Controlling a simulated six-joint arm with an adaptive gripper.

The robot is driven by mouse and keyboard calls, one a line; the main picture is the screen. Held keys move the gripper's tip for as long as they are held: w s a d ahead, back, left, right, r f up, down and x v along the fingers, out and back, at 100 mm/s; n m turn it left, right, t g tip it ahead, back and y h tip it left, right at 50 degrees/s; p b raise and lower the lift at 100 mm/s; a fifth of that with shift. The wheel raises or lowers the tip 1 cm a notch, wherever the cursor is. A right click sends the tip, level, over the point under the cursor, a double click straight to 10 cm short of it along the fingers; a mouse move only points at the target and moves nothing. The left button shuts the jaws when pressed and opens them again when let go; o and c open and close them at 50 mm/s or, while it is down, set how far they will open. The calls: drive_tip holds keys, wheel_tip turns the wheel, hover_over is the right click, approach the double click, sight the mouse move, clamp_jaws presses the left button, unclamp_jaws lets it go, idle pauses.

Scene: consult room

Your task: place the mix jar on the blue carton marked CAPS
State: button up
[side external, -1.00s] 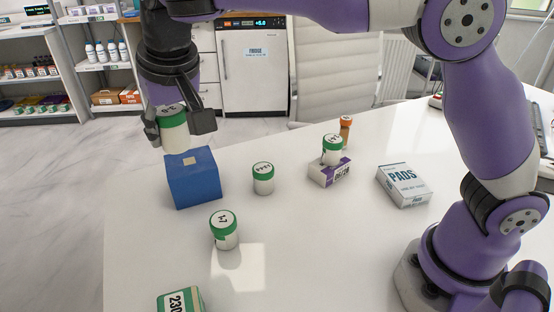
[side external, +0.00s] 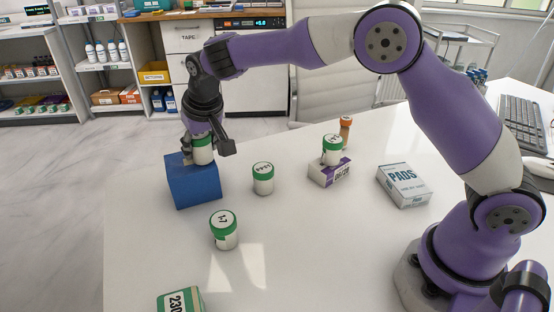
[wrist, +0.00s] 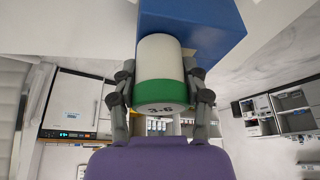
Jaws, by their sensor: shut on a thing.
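My gripper (side external: 208,147) is shut on a white jar with a green lid (side external: 202,154). In the wrist view the lid of this jar (wrist: 160,95) reads 3-6, and a finger grips it on each side. The blue carton (side external: 196,188) stands at the table's left edge. The jar is upright at the right part of the carton's top, and the carton (wrist: 205,22) shows beyond its base in the wrist view. I cannot tell whether the base touches the top. No CAPS marking is readable on the carton's visible faces.
A green-lidded jar (side external: 263,179) stands right of the carton, another (side external: 224,230) in front. A third (side external: 332,150) sits on a purple-white box (side external: 322,175). A PADS box (side external: 404,186), an orange bottle (side external: 346,128) and a green-labelled box (side external: 180,301) are also on the table.

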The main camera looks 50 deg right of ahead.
drive_tip(key=shift+f, duration=0.1)
drive_tip(key=o, duration=1.3)
drive_tip(key=shift+c, duration=0.2)
drive_tip(key=d+v, duration=0.1)
drive_tip(key=v, duration=1.1)
drive_tip(key=s+d+r, duration=0.3)
drive_tip(key=s+d, duration=0.3)
drive_tip(key=s, duration=0.1)
drive_tip(key=s+d+f+n, duration=0.1)
drive_tip(key=s+f, duration=0.2)
drive_tip(key=s, duration=0.4)
drive_tip(key=s+d+f+t, duration=0.1)
drive_tip(key=s+d+f, duration=0.1)
drive_tip(key=s, duration=0.6)
drive_tip(key=shift+d+f+n+y, duration=0.3)
drive_tip(key=shift+f+n, duration=0.1)
drive_tip(key=shift+f, duration=0.15)
